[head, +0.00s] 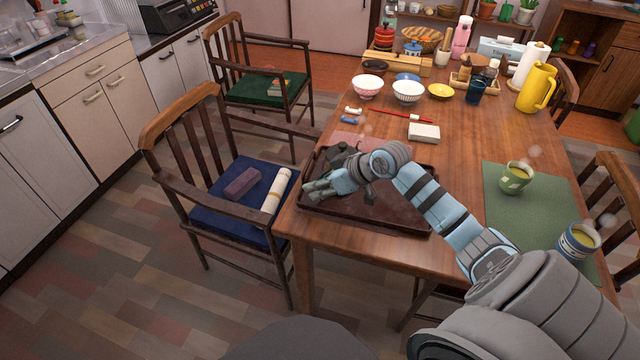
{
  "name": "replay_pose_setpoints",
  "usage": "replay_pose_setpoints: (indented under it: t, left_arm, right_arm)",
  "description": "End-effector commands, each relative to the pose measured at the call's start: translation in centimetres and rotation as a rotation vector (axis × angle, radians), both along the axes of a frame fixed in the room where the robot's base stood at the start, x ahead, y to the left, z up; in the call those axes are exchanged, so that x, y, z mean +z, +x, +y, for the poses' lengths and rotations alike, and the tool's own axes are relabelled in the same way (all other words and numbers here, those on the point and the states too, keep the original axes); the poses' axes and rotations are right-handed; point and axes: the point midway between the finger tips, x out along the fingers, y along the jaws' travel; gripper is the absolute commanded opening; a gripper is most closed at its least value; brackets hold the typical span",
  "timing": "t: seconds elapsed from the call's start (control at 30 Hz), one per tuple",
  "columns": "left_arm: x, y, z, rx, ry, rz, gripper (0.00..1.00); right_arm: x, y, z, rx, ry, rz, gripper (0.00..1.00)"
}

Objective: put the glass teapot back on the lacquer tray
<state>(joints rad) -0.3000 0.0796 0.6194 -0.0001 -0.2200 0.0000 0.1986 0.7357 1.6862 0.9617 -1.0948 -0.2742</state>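The dark brown lacquer tray (405,222) lies on the near left corner of the wooden table. My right arm reaches in from the right, and my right gripper (318,190) is low over the tray's left part. Its fingers point left; whether they are open or shut on something is not clear. A small dark object (338,153), perhaps a pot, shows just behind the gripper at the tray's far left. I cannot make out a glass teapot; the gripper and forearm hide part of the tray. My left gripper is not in view.
A green mat (545,210) at right holds a steaming green cup (515,178); a blue-striped cup (577,243) steams near its front. Bowls, a yellow jug (536,88) and bottles crowd the back. A chair with a blue cushion (215,210) stands left of the table.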

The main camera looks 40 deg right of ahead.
Motion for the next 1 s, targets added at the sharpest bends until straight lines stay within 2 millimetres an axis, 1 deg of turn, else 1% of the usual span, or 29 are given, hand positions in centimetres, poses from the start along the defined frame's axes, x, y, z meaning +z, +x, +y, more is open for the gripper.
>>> replay_pose_setpoints:
  t: [0.13, 0.27, 0.37, 0.47, 0.63, 0.7, 0.83, 1.0]
  left_arm:
    - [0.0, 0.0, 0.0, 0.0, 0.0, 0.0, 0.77]
    - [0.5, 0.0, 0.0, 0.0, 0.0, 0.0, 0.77]
    - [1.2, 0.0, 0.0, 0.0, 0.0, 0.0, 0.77]
    - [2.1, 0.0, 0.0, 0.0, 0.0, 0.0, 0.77]
    - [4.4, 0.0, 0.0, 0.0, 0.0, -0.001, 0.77]
    - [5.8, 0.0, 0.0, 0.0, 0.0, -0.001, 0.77]
    - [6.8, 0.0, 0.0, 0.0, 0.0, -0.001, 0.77]
    - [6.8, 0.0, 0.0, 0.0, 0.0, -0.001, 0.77]
  right_arm:
    - [0.1, 0.0, 0.0, 0.001, -0.001, 0.0, 0.29]
    - [0.9, -0.5, -0.4, -0.001, -0.005, 0.0, 0.29]
    - [2.3, -1.7, -0.8, 0.0, -0.008, 0.001, 0.29]
    - [4.0, -3.3, -1.4, 0.001, -0.011, 0.003, 0.29]
    - [7.2, -6.2, -2.2, 0.006, -0.011, 0.008, 0.29]
    - [8.2, -7.0, -2.7, -0.001, -0.01, 0.008, 0.29]
    - [9.0, -7.8, -2.8, 0.001, -0.004, 0.004, 0.29]
    - [8.9, -8.0, -2.8, 0.001, 0.001, 0.001, 0.29]
